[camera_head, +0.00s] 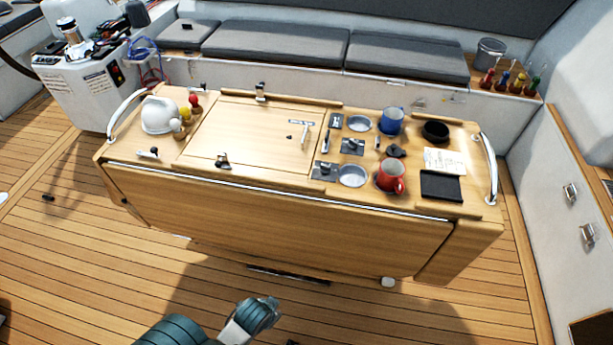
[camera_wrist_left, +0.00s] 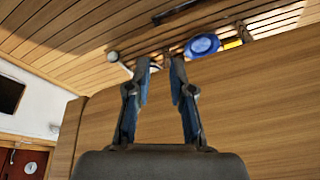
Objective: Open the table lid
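The table lid (camera_head: 250,139) is a flat wooden panel in the left-middle of the table top in the head view. It lies flush and closed, with a dark latch (camera_head: 222,160) at its near edge and another latch (camera_head: 261,92) at its far edge. A small T-shaped piece (camera_head: 304,136) lies on its right part. In the left wrist view my left gripper (camera_wrist_left: 161,66) has its two fingers apart with nothing between them. A teal arm link of mine shows low in the head view, without visible fingers. My right gripper is in neither view.
Right of the lid are a red mug (camera_head: 391,177), a blue mug (camera_head: 391,121), a black bowl (camera_head: 435,131) and a paper (camera_head: 445,161). Metal rails (camera_head: 490,168) edge the ends. The plank floor (camera_head: 130,270) in front is mostly clear.

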